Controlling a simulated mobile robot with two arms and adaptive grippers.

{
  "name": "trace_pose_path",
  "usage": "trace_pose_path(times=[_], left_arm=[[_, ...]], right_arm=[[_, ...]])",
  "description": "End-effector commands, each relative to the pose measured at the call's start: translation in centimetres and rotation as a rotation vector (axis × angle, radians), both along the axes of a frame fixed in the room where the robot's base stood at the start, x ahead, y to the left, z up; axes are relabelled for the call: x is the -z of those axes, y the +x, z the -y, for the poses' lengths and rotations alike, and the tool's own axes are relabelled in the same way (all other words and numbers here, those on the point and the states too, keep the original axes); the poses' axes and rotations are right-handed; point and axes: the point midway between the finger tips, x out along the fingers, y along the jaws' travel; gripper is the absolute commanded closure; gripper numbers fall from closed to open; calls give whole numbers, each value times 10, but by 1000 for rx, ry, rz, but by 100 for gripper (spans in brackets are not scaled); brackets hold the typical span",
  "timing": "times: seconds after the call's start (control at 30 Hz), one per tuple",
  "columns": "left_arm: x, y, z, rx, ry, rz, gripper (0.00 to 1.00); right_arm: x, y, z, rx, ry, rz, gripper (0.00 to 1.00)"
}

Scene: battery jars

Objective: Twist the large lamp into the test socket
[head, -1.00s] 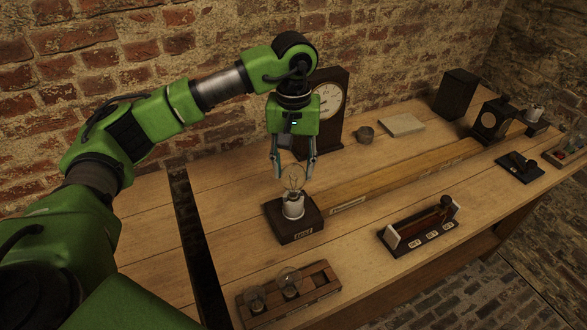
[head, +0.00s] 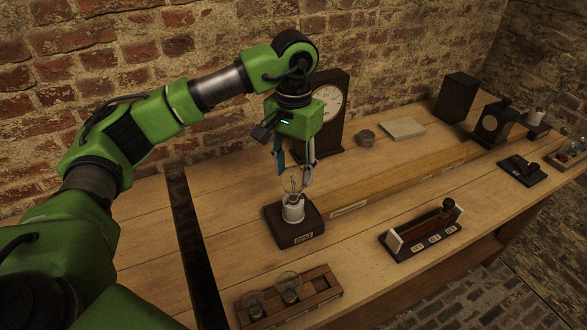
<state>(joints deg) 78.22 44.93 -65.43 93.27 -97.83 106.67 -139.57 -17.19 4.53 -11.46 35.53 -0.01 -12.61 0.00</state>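The large lamp (head: 293,185) is a clear glass bulb, upright at the white socket of the test socket block (head: 290,238), a dark wooden base with a small label. My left gripper (head: 295,178) points down from above, its two fingers on either side of the glass. They appear shut on the lamp, though the contact is small in the picture. The lamp's base is hidden in the white collar. My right gripper is not in view.
A wooden rack (head: 322,285) with two round bulbs lies at the front. A switch stand (head: 420,232) is to the right. A clock (head: 330,108) stands behind my gripper, near a small round tin (head: 367,136) and a pale slab (head: 402,128). A long wooden strip (head: 400,183) runs rightward.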

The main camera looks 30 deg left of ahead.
Motion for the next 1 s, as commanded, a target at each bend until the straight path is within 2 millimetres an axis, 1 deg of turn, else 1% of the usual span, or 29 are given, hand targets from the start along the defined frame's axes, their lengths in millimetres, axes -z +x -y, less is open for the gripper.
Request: trace_pose_path(times=[0.03,0.07,0.37,0.5,0.57,0.67,0.9,1.0], left_arm=[[2,-1,-1,-1,2,-4,47],[2,-1,0,-1,2,-3,41],[0,0,0,-2,0,-1,41],[-7,1,0,-3,0,1,41],[-15,1,0,-3,0,4,41],[-33,1,1,-2,-1,4,41],[-89,1,1,-2,0,3,41],[-102,1,0,-2,1,2,41]], right_arm=[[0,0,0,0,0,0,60],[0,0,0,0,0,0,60],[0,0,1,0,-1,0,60],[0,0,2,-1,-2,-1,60],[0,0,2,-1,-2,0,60],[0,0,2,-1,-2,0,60],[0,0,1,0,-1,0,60],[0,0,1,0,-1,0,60]])
